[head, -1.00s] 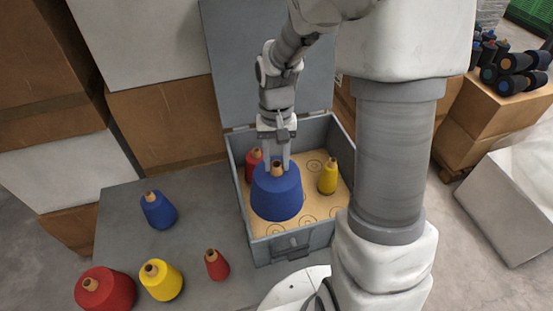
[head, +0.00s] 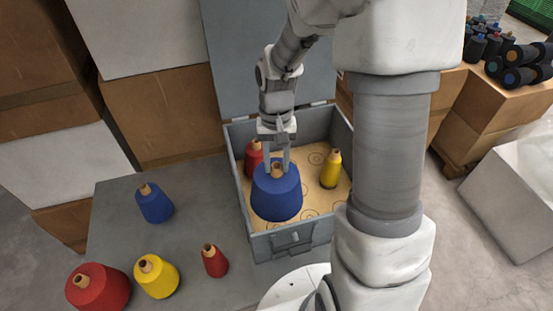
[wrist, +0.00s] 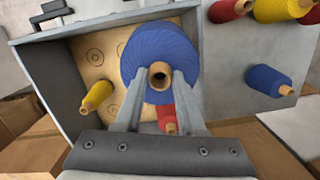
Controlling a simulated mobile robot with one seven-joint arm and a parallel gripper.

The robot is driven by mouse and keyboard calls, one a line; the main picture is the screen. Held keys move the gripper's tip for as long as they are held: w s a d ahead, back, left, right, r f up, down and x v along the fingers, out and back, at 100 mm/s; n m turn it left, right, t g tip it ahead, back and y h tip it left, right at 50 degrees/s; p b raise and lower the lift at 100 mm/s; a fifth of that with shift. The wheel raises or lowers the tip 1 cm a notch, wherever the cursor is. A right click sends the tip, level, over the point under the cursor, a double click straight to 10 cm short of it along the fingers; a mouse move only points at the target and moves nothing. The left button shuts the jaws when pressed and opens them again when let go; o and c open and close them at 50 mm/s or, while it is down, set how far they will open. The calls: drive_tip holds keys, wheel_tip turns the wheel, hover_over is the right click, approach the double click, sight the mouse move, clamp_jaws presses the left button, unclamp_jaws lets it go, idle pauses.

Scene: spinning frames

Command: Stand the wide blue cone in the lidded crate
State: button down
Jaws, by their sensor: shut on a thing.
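The wide blue cone (head: 277,195) is upright inside the open lidded crate (head: 290,245), in its front left part. My gripper (head: 277,166) is shut on the brown tip of the cone from above. In the wrist view the fingers (wrist: 158,88) close around the tip of the blue cone (wrist: 152,45). Whether its base touches the crate floor cannot be told. A small red cone (head: 253,160) stands behind it at the left, partly hidden, and a yellow cone (head: 330,172) stands at the right. The lid (head: 235,85) is raised at the back.
The crate's tan floor has ring marks, some bare. On the grey table to the left stand a blue cone (head: 154,203), a red cone (head: 98,290), a yellow cone (head: 156,278) and a small red cone (head: 215,262). Cardboard boxes (head: 160,120) are behind.

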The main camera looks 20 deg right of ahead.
drive_tip(key=shift+f+b, duration=5.4)
drive_tip(key=shift+f, duration=2.2)
drive_tip(key=shift+c, duration=2.3)
unclamp_jaws()
drive_tip(key=shift+o, duration=0.2)
drive_tip(key=shift+f, duration=0.1)
drive_tip(key=r, duration=0.5)
drive_tip(key=w+r+p, duration=0.1)
drive_tip(key=r, duration=0.5)
drive_tip(key=w+r+p, duration=0.1)
drive_tip(key=r, duration=0.5)
drive_tip(key=shift+d+r, duration=0.25)
drive_tip(key=shift+d, duration=0.05)
